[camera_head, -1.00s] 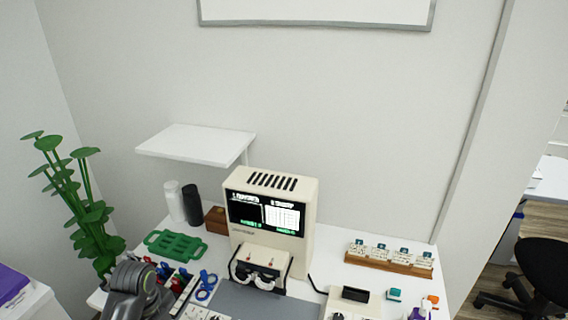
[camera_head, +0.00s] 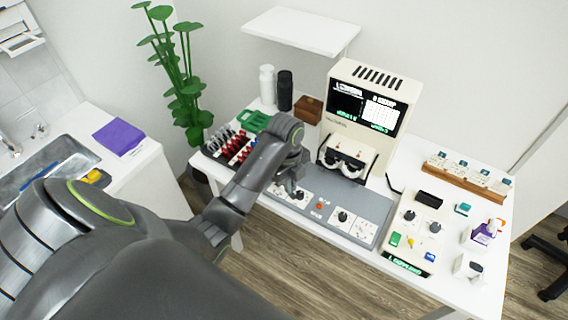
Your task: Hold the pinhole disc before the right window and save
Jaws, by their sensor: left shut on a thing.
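The cream eye-test machine (camera_head: 400,92) stands at the back of the table with its screen lit. Two dark-rimmed windows show low on its front: the left window (camera_head: 329,158) and the right window (camera_head: 354,170). My left gripper (camera_head: 293,188) is low over the left part of the grey panel, left of and apart from the right window. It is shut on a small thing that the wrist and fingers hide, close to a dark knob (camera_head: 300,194). I cannot make out the pinhole disc. My right gripper is not in view.
The grey panel (camera_head: 372,208) carries several knobs and a red button (camera_head: 320,205). A cream control box (camera_head: 418,228) is to its right, a wooden card rack (camera_head: 462,184) behind. Left are the green tray (camera_head: 253,120) and a rack of red-and-black pieces (camera_head: 228,148). A shelf (camera_head: 300,32) overhangs.

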